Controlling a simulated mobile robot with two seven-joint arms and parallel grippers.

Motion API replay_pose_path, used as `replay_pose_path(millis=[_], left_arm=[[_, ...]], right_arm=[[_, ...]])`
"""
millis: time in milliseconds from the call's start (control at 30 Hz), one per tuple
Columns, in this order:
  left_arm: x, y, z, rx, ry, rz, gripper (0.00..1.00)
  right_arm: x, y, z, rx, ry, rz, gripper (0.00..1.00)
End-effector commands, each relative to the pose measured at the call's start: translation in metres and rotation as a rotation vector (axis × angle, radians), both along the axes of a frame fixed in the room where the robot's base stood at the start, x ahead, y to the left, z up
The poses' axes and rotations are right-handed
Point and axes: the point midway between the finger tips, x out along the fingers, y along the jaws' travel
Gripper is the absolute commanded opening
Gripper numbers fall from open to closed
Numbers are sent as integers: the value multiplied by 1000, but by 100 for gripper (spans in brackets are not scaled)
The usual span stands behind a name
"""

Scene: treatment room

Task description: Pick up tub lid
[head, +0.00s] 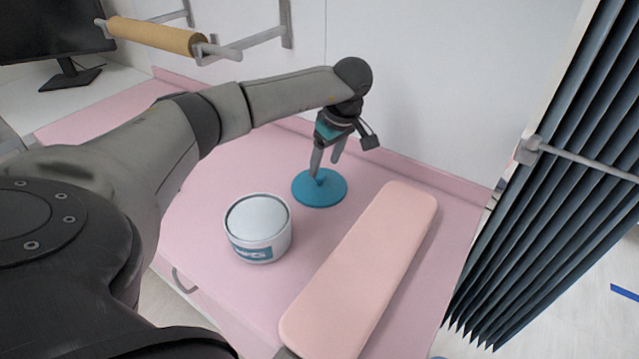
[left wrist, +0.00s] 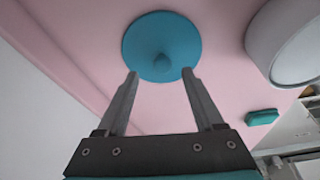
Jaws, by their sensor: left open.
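The tub lid (head: 331,190) is a round blue disc with a small knob in its middle. It lies on the pink counter, behind and to the right of the tub. My left gripper (head: 324,172) is above the lid, pointing down, with its fingertips near the knob. In the left wrist view the lid (left wrist: 160,40) is ahead of the open fingers (left wrist: 161,75), and its knob shows between the tips. Nothing is between the fingers that I can see gripped. The white tub (head: 262,249) with a blue label stands open-topped, with pale content. My right gripper is not in view.
A long peach pad (head: 362,265) lies on the pink counter (head: 200,230), right of the lid. A wall stands close behind. A dark pleated curtain (head: 550,180) hangs at the right. A teal object (left wrist: 262,117) shows in the left wrist view.

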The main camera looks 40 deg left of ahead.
Motion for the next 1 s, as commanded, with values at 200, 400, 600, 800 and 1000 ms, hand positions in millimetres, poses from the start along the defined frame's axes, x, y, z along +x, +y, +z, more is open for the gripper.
replay_pose_path(millis=[200,400,600,800,1000], left_arm=[[-3,10,-31,-1,3,2,69],[-3,11,-35,-1,1,0,69],[-3,11,-35,-1,1,0,59],[-3,11,-35,-1,1,0,36],[-3,11,-35,-1,1,0,14]], right_arm=[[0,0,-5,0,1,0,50],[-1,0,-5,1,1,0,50],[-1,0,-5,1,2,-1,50],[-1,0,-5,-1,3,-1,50],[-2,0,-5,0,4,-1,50]])
